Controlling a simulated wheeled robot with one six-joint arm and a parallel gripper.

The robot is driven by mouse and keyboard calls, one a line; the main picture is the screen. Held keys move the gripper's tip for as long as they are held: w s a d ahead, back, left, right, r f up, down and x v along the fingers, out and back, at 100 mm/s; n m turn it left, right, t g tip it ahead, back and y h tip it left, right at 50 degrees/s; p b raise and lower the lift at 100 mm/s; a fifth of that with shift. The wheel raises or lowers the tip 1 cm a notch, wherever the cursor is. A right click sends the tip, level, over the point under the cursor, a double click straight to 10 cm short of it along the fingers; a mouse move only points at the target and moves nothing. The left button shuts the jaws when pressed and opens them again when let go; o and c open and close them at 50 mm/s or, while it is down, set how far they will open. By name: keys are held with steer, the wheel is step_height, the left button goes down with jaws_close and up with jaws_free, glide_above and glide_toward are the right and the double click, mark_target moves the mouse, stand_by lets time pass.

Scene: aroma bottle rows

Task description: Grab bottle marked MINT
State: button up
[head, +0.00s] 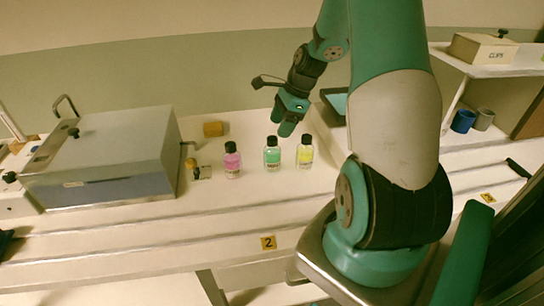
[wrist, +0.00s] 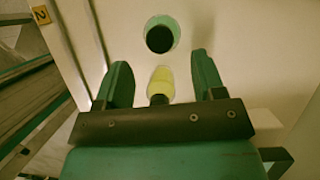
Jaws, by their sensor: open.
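Three black-capped bottles stand upright in a row on the white bench in the head view: a pink one (head: 232,161), a green one (head: 272,155) and a yellow one (head: 305,153). Their labels are too small to read, so I cannot tell which is marked MINT. My gripper (head: 281,122) is above and behind the green and yellow bottles, fingers pointing down, empty. In the wrist view, my open gripper (wrist: 161,62) has the yellow bottle (wrist: 161,78) showing between its fingers, its cap partly hidden by the gripper body. The green bottle (wrist: 160,38) shows beyond the fingertips.
A grey lidded box (head: 105,155) stands left of the bottles. Blue (head: 463,121) and grey (head: 484,119) cups sit at the right. The bench in front of the bottles is clear near the yellow 2 marker (head: 268,242).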

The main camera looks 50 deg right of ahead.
mark_target(273, 138)
steer(key=p+x, duration=0.1)
steer(key=x, duration=0.4)
steer(key=shift+w+a+f, duration=0.25)
steer(key=shift+c, duration=0.4)
jaws_close()
